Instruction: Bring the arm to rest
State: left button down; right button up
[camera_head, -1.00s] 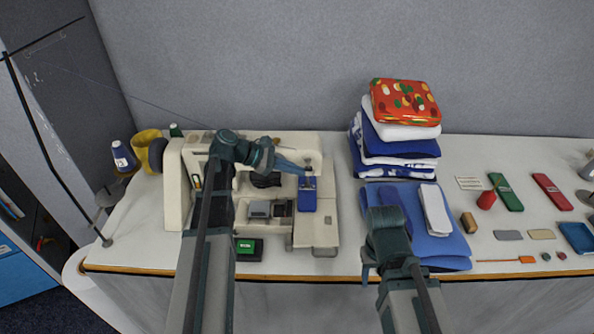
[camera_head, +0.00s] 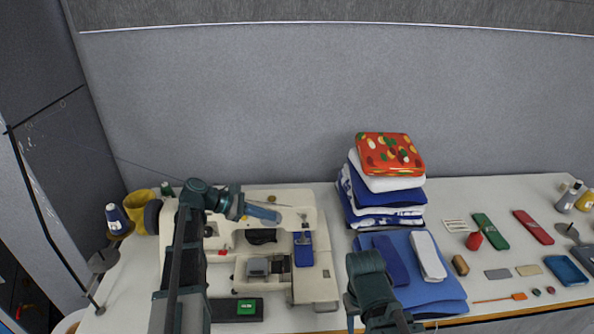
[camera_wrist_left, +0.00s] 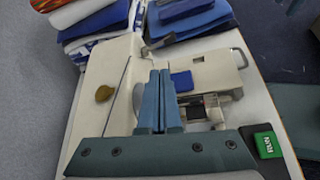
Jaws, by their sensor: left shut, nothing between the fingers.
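A cream sewing machine (camera_head: 316,285) lies on the table at the left, with a blue part (camera_head: 303,250) near its right end. My left gripper (camera_head: 279,216) has pale blue fingers pointing right above the machine, left of the blue part. In the left wrist view the fingers (camera_wrist_left: 160,74) are together with nothing between them, and the machine (camera_wrist_left: 105,73) and blue part (camera_wrist_left: 182,81) are beyond them. My right arm (camera_head: 370,285) rises at the front edge by the blue cloth. Its fingers are not visible.
A stack of folded cloths (camera_head: 385,208) topped by a red patterned one (camera_head: 390,154) stands right of the machine. A blue cloth (camera_head: 440,292) lies in front. Several small items are at the right.

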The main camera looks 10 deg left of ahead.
pick_arm(q)
jog(key=s+d+f+m+g+y, duration=0.2)
jog(key=s+d+f+m, duration=0.25)
jog(key=d, duration=0.25)
jog(key=s+d+f+m+g+y, duration=0.2)
jog(key=s+d+f+m, duration=0.1)
jog(key=s+d+m, duration=0.3)
jog(key=s+d+f+m+y, duration=0.1)
jog(key=s+d+m+y, duration=0.1)
jog(key=s+m+y, duration=0.2)
jog(key=s+d+f+m+y, duration=0.2)
jog(key=s+m+y, duration=0.2)
jog(key=s+m, duration=0.3)
jog(key=shift+s+d+f+m+g, duration=0.25)
jog(key=shift+s+d+m+g, duration=0.15)
jog(key=shift+m, duration=0.45)
